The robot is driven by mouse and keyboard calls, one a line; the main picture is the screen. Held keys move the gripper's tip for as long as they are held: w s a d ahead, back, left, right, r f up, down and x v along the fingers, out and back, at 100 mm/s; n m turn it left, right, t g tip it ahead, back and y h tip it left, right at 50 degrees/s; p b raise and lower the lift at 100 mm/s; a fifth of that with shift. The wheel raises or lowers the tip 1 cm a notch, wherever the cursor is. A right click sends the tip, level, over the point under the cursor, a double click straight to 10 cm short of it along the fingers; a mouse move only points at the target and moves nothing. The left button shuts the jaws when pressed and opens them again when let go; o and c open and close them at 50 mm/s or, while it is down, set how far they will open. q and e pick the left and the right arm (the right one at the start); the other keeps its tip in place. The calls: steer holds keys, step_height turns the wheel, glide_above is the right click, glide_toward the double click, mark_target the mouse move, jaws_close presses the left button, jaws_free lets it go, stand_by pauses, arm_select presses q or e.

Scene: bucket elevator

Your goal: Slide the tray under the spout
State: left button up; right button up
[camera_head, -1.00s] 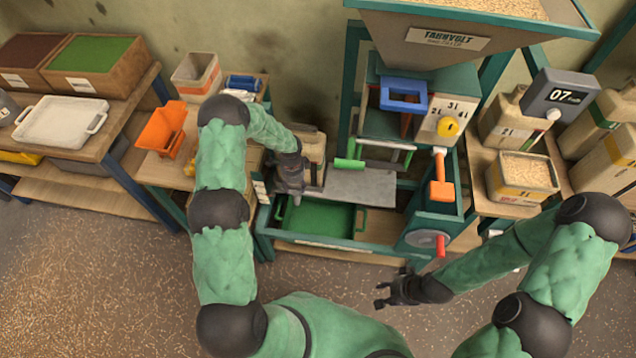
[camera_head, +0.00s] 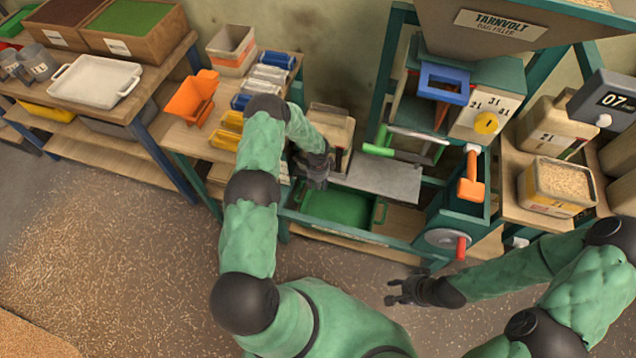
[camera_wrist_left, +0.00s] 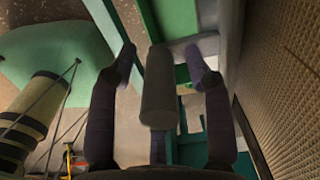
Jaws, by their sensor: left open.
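A green tray (camera_head: 337,207) with handles lies low in the machine's frame, below a grey metal plate (camera_head: 385,180). A blue-rimmed square part (camera_head: 444,82) sits under the hopper; I cannot tell whether it is the spout. A white tray (camera_head: 96,82) lies on the left table. My left gripper (camera_head: 317,178) points down by the machine's left side, above and left of the green tray. My right gripper (camera_head: 394,292) is open and empty in front of the machine.
The hopper (camera_head: 520,30) overhangs the machine. A red-knobbed wheel (camera_head: 447,240) and an orange handle (camera_head: 471,180) stick out at its right front. A grain bin (camera_head: 557,185) stands right.

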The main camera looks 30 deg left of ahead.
arm_select(q)
jaws_close()
steer(key=w+d+b, duration=0.3)
steer(key=d, duration=1.1)
steer(key=shift+w+d+b, duration=0.2)
steer(key=shift+w+b, duration=0.05)
steer(key=shift+b, duration=0.05)
jaws_free()
step_height(320, 180, up, 8)
steer(key=shift+f, duration=0.25)
